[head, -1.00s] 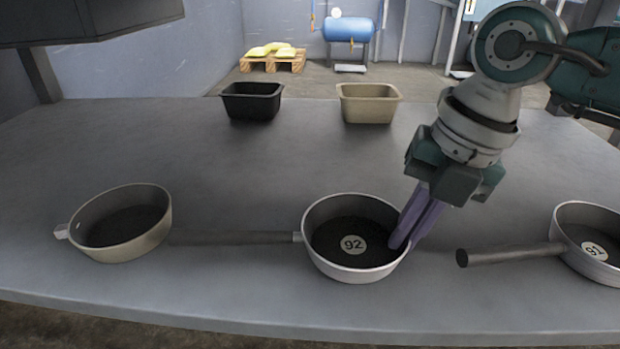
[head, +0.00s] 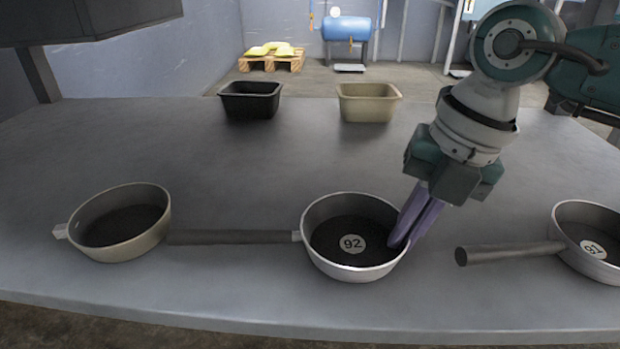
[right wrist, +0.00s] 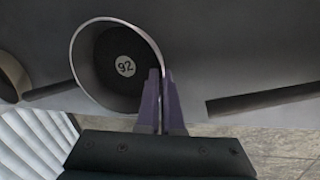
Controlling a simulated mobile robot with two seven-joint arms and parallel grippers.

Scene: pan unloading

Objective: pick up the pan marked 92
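The pan marked 92 (head: 340,266) is a light-rimmed round pan with a dark floor and a white 92 label, upright on the table in the head view. Its long dark handle (head: 232,237) points left. It also shows in the right wrist view (right wrist: 120,88). My right gripper (head: 402,243) reaches down to the pan's right side, one finger inside and one outside the wall. In the right wrist view its purple fingers (right wrist: 160,72) are close together with the rim between them, so it is shut on the rim. My left gripper is out of view.
A beige-walled pan (head: 120,245) stands at left, near the handle's end. A pan marked 91 (head: 590,262) stands at right, its handle (head: 508,253) pointing toward my gripper. Black (head: 250,104) and beige (head: 368,107) bins stand at the back of the grey table (head: 230,180).

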